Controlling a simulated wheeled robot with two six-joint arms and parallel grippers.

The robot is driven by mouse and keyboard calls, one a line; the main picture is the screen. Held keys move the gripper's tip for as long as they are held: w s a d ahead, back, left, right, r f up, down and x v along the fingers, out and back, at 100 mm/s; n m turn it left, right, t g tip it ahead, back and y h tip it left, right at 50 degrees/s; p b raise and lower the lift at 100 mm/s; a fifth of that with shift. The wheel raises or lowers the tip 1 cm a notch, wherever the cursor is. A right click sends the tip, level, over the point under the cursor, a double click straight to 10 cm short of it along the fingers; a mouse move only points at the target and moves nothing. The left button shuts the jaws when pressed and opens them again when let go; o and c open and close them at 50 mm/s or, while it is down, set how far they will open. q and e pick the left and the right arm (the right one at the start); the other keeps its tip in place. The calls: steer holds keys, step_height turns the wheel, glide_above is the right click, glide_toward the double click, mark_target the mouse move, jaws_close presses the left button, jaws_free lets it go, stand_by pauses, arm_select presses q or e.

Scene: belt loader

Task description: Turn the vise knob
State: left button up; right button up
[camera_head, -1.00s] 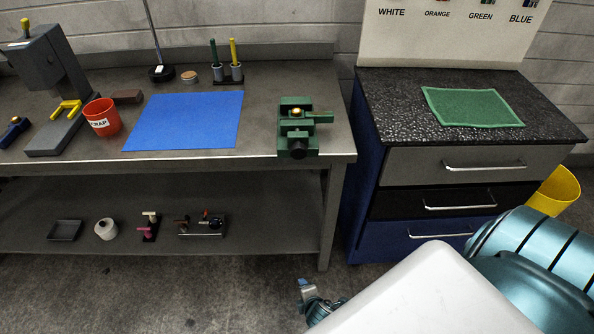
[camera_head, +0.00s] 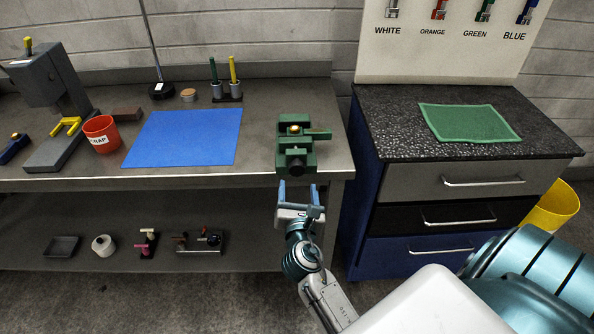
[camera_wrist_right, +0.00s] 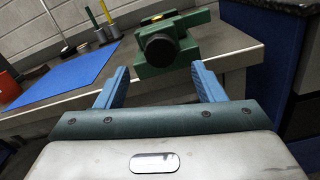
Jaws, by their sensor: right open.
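The green vise (camera_head: 295,145) stands at the front right edge of the grey workbench. Its round black knob (camera_head: 296,166) faces the front; the knob also shows in the right wrist view (camera_wrist_right: 161,50). A yellow-topped part sits on top of the vise. My right gripper (camera_head: 299,188) is open and empty, just in front of and below the knob, apart from it. In the right wrist view its two blue fingers (camera_wrist_right: 160,82) point toward the vise, with the knob ahead between and above them. My left gripper is not in view.
A blue mat (camera_head: 183,137), a red scrap cup (camera_head: 102,134) and a grey press (camera_head: 52,95) stand left of the vise. A drawer cabinet (camera_head: 412,190) with a green mat (camera_head: 468,123) is on the right. The lower shelf (camera_head: 120,225) holds several small items.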

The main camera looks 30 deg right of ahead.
mark_target(297, 172)
steer(key=p+x, duration=0.1)
steer(key=x, duration=0.5)
steer(key=shift+w+d, duration=0.2)
steer(key=shift+w, duration=0.15)
steer(key=c, duration=1)
